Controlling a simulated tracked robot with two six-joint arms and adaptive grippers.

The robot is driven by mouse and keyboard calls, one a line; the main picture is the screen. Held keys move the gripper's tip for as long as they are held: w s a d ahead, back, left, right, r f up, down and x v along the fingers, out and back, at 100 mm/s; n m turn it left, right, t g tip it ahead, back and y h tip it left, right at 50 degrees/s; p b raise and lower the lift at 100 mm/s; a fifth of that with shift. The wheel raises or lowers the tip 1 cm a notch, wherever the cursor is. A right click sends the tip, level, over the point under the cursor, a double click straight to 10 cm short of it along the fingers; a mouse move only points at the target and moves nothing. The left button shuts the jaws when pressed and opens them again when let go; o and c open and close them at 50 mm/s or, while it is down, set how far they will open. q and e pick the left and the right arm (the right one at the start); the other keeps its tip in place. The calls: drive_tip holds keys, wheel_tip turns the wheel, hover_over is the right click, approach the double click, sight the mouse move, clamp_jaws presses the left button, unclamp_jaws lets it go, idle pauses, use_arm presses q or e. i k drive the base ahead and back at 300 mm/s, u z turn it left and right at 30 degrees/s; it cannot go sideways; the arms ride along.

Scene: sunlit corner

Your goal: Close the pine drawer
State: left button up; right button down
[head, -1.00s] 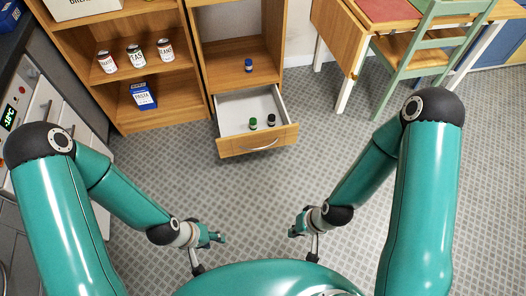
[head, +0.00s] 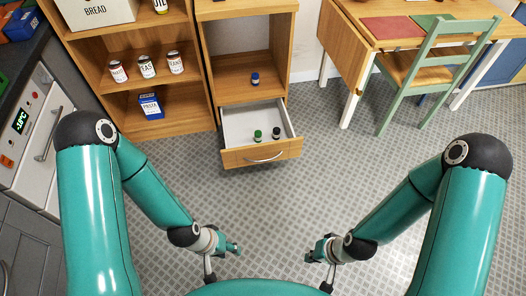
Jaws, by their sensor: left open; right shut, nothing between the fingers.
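The pine drawer (head: 238,158) is pulled out of the lower part of a wooden cabinet. Its front has a curved silver handle (head: 264,158). Inside the white drawer are a small green-capped jar (head: 258,135) and a small dark-capped jar (head: 276,133). My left gripper (head: 233,250) is open and empty, low in the view and well short of the drawer front. My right gripper (head: 312,257) is shut with nothing in it, to the right of the left one and also apart from the drawer.
A small blue-capped jar (head: 255,79) stands on the cabinet shelf above the drawer. A shelf unit with cans and a blue box (head: 150,105) is at left. A table and a green chair (head: 436,65) stand at right. Tiled floor before the drawer is clear.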

sight(240, 122)
drive_tip(key=z, duration=0.05)
drive_tip(key=i, duration=1)
drive_tip(key=u, duration=0.05)
